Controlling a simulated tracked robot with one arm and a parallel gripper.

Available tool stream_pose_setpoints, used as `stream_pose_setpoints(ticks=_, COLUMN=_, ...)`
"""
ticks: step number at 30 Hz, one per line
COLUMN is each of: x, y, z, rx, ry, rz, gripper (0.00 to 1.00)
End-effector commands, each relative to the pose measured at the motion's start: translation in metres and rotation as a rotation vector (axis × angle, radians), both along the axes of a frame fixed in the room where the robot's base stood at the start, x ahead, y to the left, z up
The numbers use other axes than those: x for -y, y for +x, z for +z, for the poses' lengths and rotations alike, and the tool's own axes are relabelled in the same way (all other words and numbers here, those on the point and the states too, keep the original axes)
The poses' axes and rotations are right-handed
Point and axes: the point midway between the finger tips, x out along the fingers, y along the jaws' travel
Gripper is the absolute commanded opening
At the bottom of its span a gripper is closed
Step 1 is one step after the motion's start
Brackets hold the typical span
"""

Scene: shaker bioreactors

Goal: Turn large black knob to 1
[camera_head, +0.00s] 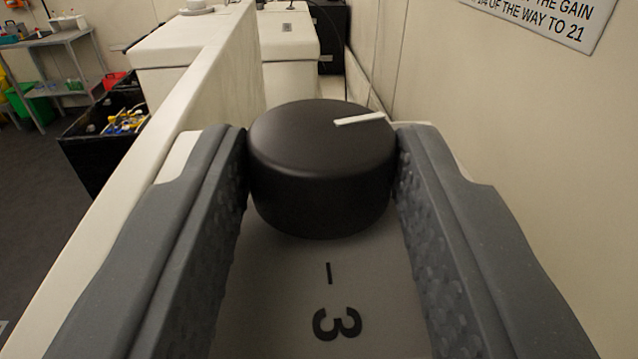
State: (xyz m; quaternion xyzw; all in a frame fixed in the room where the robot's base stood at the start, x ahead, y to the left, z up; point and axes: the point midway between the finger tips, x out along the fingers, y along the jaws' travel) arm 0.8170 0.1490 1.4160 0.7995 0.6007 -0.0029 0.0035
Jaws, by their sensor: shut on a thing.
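The large black knob (315,180) sits on a light panel (290,285) in the middle of the view. A white pointer line (360,118) on its top lies toward the right edge of the knob, tilted slightly. My gripper (322,170) is shut on the knob, with a grey padded finger against its left side and another against its right side. Below the knob the panel shows a short dash (328,273) and the number 3 (337,324), which appears turned. No 1 mark can be seen; other markings around the knob are hidden by the fingers and the knob.
A pale wall with a partly cut-off sign (540,20) rises close on the right. A white ledge (140,190) runs along the left. Beyond it are a black crate (95,155) of coloured items, a grey shelf (50,40) and white benches (170,45).

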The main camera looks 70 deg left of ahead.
Motion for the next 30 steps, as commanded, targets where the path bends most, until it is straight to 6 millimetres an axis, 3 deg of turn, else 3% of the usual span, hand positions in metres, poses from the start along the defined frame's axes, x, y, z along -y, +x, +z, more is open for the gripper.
stream_pose_setpoints(ticks=29, x=0.0039, y=0.0019, z=0.0018, rx=0.002, ry=0.011, rz=0.077, gripper=0.13)
stream_pose_setpoints(ticks=30, x=0.0040, y=0.0020, z=0.0018, rx=0.002, ry=0.011, rz=0.077, gripper=0.38)
